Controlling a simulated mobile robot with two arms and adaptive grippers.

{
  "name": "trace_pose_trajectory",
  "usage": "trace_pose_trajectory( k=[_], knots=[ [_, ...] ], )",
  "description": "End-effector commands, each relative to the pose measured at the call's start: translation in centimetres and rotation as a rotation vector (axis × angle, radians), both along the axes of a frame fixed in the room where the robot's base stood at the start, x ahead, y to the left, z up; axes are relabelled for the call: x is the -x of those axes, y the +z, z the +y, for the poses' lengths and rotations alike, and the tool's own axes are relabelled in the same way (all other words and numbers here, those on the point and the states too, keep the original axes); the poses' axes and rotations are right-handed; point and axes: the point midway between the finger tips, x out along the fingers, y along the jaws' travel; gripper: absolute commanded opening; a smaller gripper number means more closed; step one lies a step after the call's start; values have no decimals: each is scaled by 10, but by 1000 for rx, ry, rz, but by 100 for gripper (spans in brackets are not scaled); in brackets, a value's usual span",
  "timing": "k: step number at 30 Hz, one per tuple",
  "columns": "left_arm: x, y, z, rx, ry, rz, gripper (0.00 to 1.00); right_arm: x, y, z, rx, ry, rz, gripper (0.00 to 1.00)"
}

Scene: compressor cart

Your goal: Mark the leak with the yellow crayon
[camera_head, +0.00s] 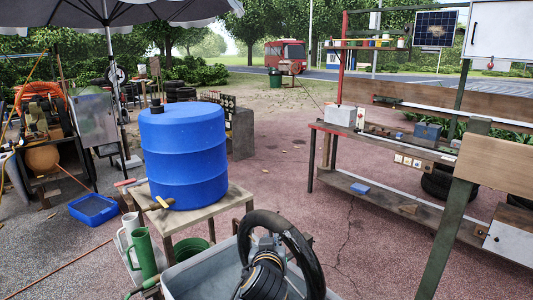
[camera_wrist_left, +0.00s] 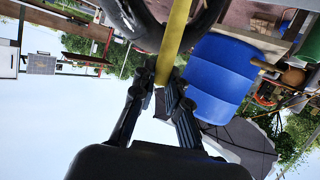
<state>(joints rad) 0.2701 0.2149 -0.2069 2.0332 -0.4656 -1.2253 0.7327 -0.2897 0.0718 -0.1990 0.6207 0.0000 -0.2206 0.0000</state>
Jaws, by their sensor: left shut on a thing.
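My left gripper (camera_head: 268,243) reaches up from the bottom of the head view, beside a black rubber ring (camera_head: 300,243) that looks like a tube or tyre. In the left wrist view my left gripper (camera_wrist_left: 160,88) is shut on a yellow stick, the yellow crayon (camera_wrist_left: 176,30). The crayon runs past the black ring (camera_wrist_left: 130,25); I cannot tell whether they touch. No crayon shows clearly in the head view, where the gripper and ring hide it. I cannot make out a leak on the ring. My right gripper is not in view.
A grey tub (camera_head: 190,283) stands under the ring. A blue barrel (camera_head: 184,155) stands on a small table (camera_head: 228,203), with a green jug (camera_head: 143,252) at its left. A workbench (camera_head: 385,147) stands at right. The paved floor between is open.

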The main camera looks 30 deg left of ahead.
Motion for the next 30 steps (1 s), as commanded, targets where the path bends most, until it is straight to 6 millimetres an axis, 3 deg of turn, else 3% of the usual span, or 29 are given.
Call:
trace_pose_trajectory(
  k=[1, 6, 9, 14, 20, 30],
  knots=[
    [-18, 27, 11, 9, 52, -17, 0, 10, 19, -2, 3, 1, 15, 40],
    [-65, 80, 43, 25, 213, -70, 0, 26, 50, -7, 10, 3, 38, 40],
    [-88, 108, 56, 30, 284, -99, 0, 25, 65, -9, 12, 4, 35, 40],
    [-111, 137, 64, 33, 352, -133, 0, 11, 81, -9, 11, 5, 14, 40],
    [-121, 147, 67, 33, 381, -149, 0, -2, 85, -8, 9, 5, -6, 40],
    [-120, 127, 66, 31, 380, -148, 0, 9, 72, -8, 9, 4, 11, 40]
  ],
)
